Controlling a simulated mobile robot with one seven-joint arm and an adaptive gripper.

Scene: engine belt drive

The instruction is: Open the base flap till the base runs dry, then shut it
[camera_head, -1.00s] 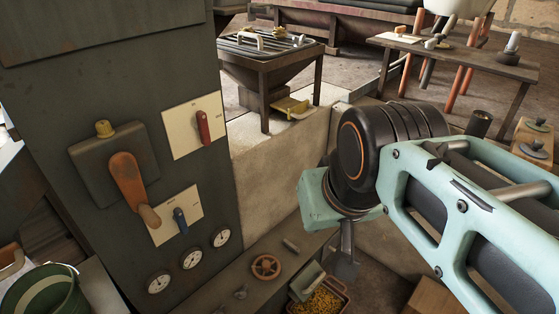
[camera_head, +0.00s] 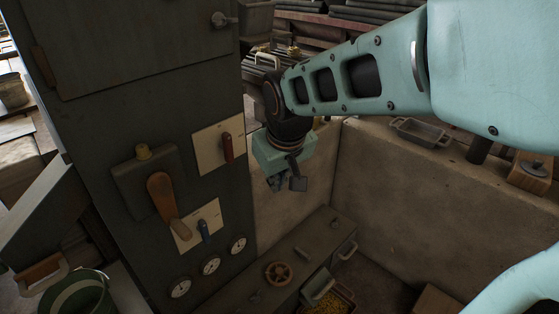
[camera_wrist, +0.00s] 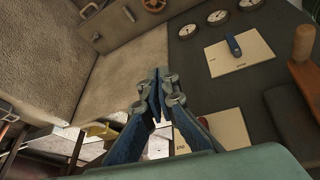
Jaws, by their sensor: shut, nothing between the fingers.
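My gripper (camera_head: 280,185) hangs in front of the pale low wall, just right of the control cabinet. It is shut and empty. In the wrist view its blue fingers (camera_wrist: 159,88) meet at the tips. A yellow piece (camera_wrist: 103,131), which may be the base flap, shows beyond the wall in the wrist view, left of the fingers and apart from them. Dark stand legs (camera_wrist: 75,148) are beside it. In the head view my arm hides most of that stand, so I cannot tell whether the flap is open or what the base holds.
The cabinet carries a red lever (camera_head: 227,149), a blue lever (camera_head: 204,230), an orange lever (camera_head: 166,203) and several gauges. A handwheel (camera_head: 281,273) and a bin of yellow bits (camera_head: 327,300) are below. The wall (camera_head: 455,190) borders the right. A green bucket (camera_head: 78,295) stands lower left.

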